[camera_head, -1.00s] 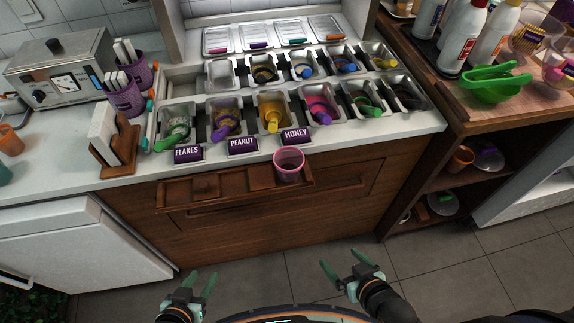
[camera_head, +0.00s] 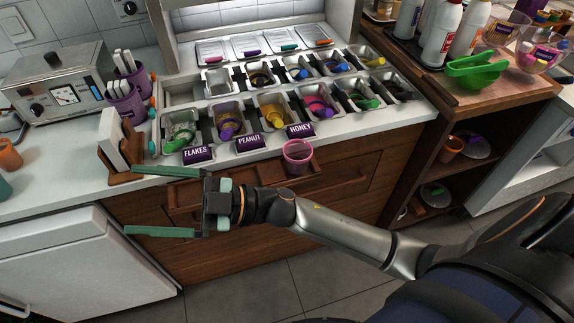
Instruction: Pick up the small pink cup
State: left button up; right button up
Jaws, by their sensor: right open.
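The small pink cup (camera_head: 298,157) stands upright at the right end of a brown wooden shelf (camera_head: 255,188) on the counter's front, just below the honey label. My right arm reaches in from the right, in front of the drawers. Its gripper (camera_head: 148,202) points left, with its green fingers wide apart and nothing between them. It is left of the cup and nearer to me, clear of it. The gripper and forearm hide part of the shelf. My left gripper is not in view.
Topping bins with spoons (camera_head: 228,121) fill the counter behind the cup. Labels (camera_head: 248,143) stand along its edge. A napkin holder (camera_head: 122,147) stands at the left. A wooden cart (camera_head: 470,100) with bottles and a green bowl stands at the right.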

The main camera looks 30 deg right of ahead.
jog(key=s+a+f+n+g+h, duration=0.1)
jog(key=s+a+n+g+h, duration=0.15)
jog(key=s+n+g, duration=0.45)
jog(key=m+t+h+b, duration=0.1)
jog(key=m+h+b, duration=0.25)
jog(key=h, duration=1.95)
send_over(298, 155)
jog(key=s+a, duration=0.3)
notch_tip(298, 155, down, 11)
jog(key=shift+n+y, duration=0.25)
jog(key=shift+n, duration=0.1)
jog(key=x, duration=0.5)
jog(key=shift+a+f, duration=0.1)
jog(key=shift+a, duration=0.1)
jog(key=shift+d+f, duration=0.15)
jog(key=shift+f, duration=0.2)
